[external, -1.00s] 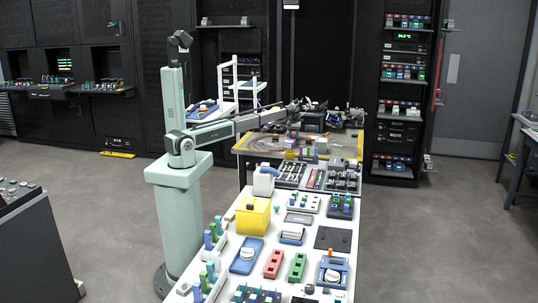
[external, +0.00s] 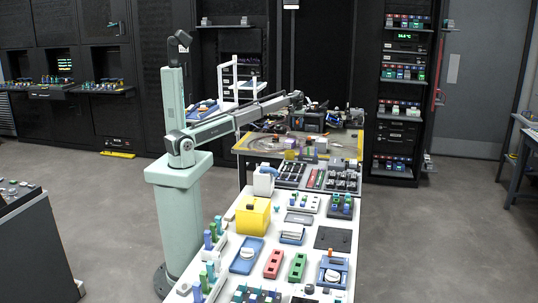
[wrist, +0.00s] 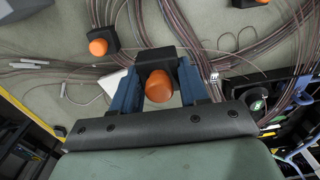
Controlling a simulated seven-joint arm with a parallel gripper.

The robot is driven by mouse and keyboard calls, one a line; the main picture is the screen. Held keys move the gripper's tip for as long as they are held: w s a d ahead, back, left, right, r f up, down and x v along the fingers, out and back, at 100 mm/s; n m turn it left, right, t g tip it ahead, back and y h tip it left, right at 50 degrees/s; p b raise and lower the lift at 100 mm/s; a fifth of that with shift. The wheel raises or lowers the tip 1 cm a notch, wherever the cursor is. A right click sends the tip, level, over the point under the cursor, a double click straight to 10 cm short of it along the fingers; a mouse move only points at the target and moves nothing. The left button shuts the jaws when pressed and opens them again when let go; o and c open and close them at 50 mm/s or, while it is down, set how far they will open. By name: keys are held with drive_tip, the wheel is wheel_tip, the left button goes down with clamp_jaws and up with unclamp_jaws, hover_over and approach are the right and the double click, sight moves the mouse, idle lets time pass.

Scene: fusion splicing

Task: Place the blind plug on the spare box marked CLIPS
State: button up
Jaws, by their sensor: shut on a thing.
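My gripper (wrist: 158,76) has blue fingers shut on a black block with a rounded orange end (wrist: 159,86), which I take to be the blind plug. It hangs above the pale surface with cables in the wrist view. In the external view my gripper (external: 298,101) is small, over the far yellow-edged table; the plug cannot be made out there. A similar black piece with an orange end (wrist: 98,46) lies to the upper left in the wrist view, apart from my fingers. No marking CLIPS is legible, so I cannot tell which box is the spare box.
Bundles of thin cables (wrist: 200,40) spread across the pale surface. A white piece (wrist: 112,84) shows beside the left finger. The far table (external: 262,147) holds several small items. The white near table (external: 330,210) is crowded, with a yellow box (external: 252,217) at its left.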

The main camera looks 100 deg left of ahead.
drive_tip(key=w+d+r+m, duration=0.1)
drive_tip(key=w+d+r, duration=0.1)
drive_tip(key=w+d, duration=0.4)
drive_tip(key=w+d+r+m, duration=0.15)
drive_tip(key=w+d, duration=0.25)
drive_tip(key=w, duration=0.4)
wheel_tip(320, 180, up, 4)
drive_tip(key=n, duration=0.3)
hover_over(321, 140)
drive_tip(key=shift+a+f, duration=0.15)
drive_tip(key=shift+f, duration=1.4)
drive_tip(key=shift+a+f, duration=0.15)
drive_tip(key=shift+f, duration=1.45)
drive_tip(key=shift+a+f, duration=0.15)
drive_tip(key=shift+f, duration=1.4)
drive_tip(key=shift+f, duration=0.1)
drive_tip(key=o, duration=1.1)
wheel_tip(321, 140, up, 12)
drive_tip(key=shift+r, duration=0.1)
